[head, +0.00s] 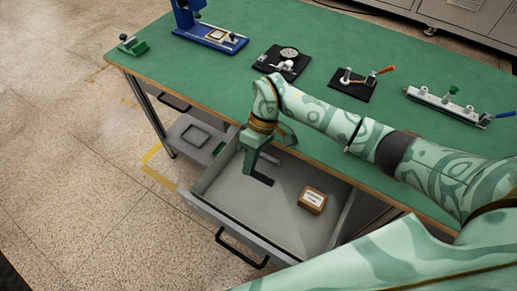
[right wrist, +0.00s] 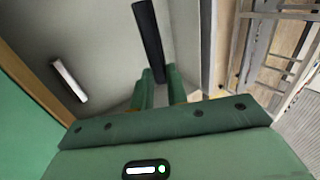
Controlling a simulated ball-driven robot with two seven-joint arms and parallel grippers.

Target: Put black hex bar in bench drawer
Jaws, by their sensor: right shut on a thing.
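My right gripper (head: 256,160) is over the open bench drawer (head: 229,208), fingers pointing down. It is shut on the black hex bar (head: 262,180), which sticks out beyond the fingers inside the drawer's outline. In the right wrist view, the bar (right wrist: 148,38) runs away from between the green fingertips (right wrist: 160,88). I cannot tell whether the bar touches the drawer floor. The drawer is grey, with a black handle at its front. My left gripper is not in view.
A small cardboard box (head: 312,199) with a white label lies in the drawer at the right. The green bench top (head: 215,80) carries several fixtures. The drawer's front left floor is clear.

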